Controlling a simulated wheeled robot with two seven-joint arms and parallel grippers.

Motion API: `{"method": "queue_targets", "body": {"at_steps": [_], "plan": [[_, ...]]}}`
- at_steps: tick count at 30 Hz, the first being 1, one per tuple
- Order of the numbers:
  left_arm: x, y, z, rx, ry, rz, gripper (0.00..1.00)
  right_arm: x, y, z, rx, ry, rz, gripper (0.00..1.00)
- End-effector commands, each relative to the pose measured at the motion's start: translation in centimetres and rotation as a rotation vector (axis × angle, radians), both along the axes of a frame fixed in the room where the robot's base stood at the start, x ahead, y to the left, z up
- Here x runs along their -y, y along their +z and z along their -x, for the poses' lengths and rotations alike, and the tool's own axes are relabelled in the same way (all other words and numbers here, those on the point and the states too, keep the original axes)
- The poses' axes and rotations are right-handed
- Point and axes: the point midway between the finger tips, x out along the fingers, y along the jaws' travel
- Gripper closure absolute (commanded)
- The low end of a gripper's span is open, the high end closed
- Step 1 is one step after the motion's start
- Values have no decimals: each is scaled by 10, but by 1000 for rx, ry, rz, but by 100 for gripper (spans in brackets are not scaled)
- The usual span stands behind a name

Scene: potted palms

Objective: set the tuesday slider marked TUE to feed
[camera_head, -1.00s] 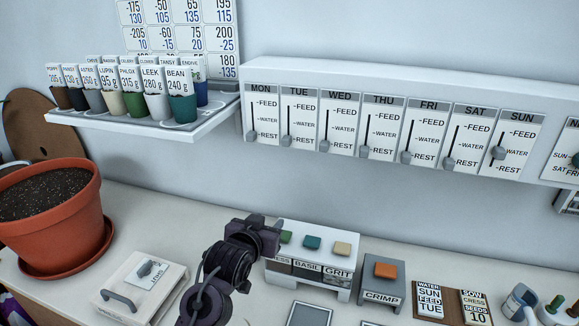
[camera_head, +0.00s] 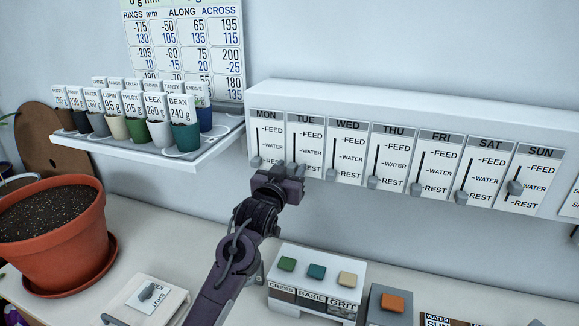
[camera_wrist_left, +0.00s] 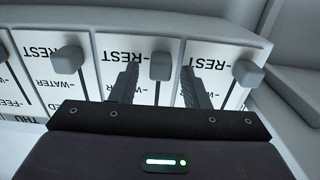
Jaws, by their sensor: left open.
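The TUE slider panel (camera_head: 308,140) is second from the left on the white wall unit, with FEED at the top, WATER in the middle and REST at the bottom. In the head view its knob is hidden behind my left gripper (camera_head: 287,171). In the left wrist view, which shows the panel upside down, the grey TUE knob (camera_wrist_left: 160,66) is at REST. My left gripper is open, with one finger on each side of that knob; I cannot tell whether they touch it. My right gripper is in neither view.
The MON knob (camera_head: 255,162) and WED knob (camera_head: 331,175) sit close on either side. A shelf of labelled cups (camera_head: 185,137) juts out at the left. A terracotta pot (camera_head: 55,220) and a box with coloured buttons (camera_head: 318,277) stand on the counter below.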

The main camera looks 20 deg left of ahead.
Motion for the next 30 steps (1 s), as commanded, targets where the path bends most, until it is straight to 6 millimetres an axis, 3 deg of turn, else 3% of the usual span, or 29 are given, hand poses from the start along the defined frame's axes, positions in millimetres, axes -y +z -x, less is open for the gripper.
{"method": "queue_targets", "body": {"at_steps": [7, 17, 25, 30], "plan": [[0, -1, -1, 0, 0, 0, 58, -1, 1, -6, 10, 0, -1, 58], [0, 0, -1, 0, 0, 0, 100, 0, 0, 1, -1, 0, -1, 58], [0, 3, -1, 0, 0, 0, 100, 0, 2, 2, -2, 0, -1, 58], [0, 30, -1, 2, 0, 1, 100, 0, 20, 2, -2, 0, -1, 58]]}}
